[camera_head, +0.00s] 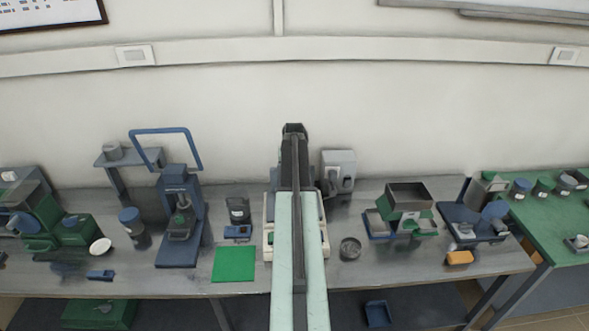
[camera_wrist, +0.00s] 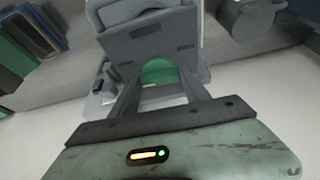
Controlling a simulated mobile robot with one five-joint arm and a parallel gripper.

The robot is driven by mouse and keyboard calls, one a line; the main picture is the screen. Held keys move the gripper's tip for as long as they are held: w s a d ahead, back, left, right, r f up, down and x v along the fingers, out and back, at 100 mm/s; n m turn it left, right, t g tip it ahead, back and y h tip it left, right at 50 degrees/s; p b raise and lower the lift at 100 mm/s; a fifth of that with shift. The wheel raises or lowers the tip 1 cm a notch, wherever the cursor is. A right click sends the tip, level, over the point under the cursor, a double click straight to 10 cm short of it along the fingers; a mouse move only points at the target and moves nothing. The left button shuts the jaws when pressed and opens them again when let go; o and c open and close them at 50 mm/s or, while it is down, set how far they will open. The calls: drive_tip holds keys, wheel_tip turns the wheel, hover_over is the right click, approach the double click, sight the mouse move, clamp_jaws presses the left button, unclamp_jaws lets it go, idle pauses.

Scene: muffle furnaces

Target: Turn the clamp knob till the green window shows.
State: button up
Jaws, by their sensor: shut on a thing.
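My gripper (camera_wrist: 160,84) shows in the wrist view, with its two fingers reaching up to the front of a grey machine (camera_wrist: 150,45). The fingers are shut on what seems to be the clamp knob, mostly hidden at the fingertips. A rounded green part (camera_wrist: 160,71) shows between the fingers under the grey housing. I cannot tell whether it is the window or part of the knob. In the head view my arm reaches straight forward over a machine with a pale base (camera_head: 268,236), covering most of it and hiding the gripper and knob.
A grey box (camera_head: 339,172) stands at the wall right of my arm. A round dark dish (camera_head: 350,248) lies close on the right. On the left are a green mat (camera_head: 234,264), a dark jar (camera_head: 238,209) and a blue press (camera_head: 179,250). A green-grey hopper (camera_head: 408,198) stands farther right.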

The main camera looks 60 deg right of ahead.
drive_tip(key=shift+a, duration=0.1)
drive_tip(key=o, duration=1.4)
drive_tip(key=p+v, duration=0.7)
drive_tip(key=v, duration=0.1)
drive_tip(key=shift+w, duration=0.1)
drive_tip(key=shift+f, duration=0.1)
